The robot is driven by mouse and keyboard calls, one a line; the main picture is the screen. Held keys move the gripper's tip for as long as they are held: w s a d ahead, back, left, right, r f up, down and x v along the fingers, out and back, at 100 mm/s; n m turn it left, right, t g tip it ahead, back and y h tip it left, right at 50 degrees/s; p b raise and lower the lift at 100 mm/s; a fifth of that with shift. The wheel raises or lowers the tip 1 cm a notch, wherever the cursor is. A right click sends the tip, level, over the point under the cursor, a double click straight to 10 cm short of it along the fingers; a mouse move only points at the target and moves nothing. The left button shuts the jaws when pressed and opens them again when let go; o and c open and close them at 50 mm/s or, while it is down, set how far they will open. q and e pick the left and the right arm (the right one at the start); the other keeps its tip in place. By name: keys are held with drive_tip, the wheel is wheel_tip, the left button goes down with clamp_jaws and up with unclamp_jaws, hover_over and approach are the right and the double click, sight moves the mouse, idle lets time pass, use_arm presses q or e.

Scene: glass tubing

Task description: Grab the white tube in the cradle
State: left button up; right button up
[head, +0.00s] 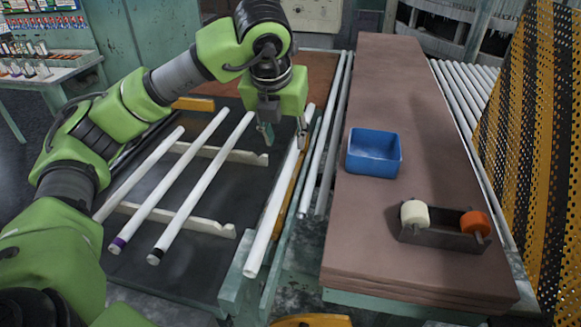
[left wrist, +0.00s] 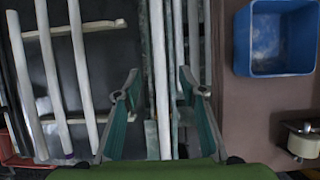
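Three white tubes lie slanted side by side on two pale notched cradle bars (head: 250,157): a plain one (head: 140,172), one with a purple end (head: 172,180) and one with a black end (head: 205,183). Another white tube (head: 268,225) lies apart to their right, along the teal rail. My left gripper (head: 284,132) points down over this separate tube, fingers spread and empty. In the left wrist view the tube (left wrist: 158,75) runs between the two teal fingers, nearer the left one. Whether the fingers reach down to its height is unclear. My right gripper is in neither view.
A brown-topped table (head: 390,235) stands to the right, with a blue bin (head: 374,153) and a tape holder (head: 440,236) on it. Thin rails (head: 326,150) run between the tube and that table. A yellow perforated guard (head: 535,150) stands at far right.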

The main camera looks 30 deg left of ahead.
use_arm(q)
drive_tip(key=p, duration=0.1)
hover_over(290, 161)
drive_tip(key=s, duration=0.3)
drive_tip(key=f, duration=0.5)
drive_tip(key=shift+w+d+f, duration=0.15)
drive_tip(key=shift+d+f, duration=0.05)
drive_tip(key=shift+d, duration=0.15)
drive_tip(key=shift+w+f, duration=0.15)
drive_tip(key=shift+f, duration=0.1)
drive_tip(key=p+x, duration=0.2)
drive_tip(key=x, duration=0.1)
drive_tip(key=shift+w+a+f, duration=0.15)
drive_tip(key=shift+w+f, duration=0.05)
drive_tip(key=shift+f, duration=0.1)
drive_tip(key=shift+w+f, duration=0.2)
drive_tip(key=shift+f, duration=0.2)
clamp_jaws()
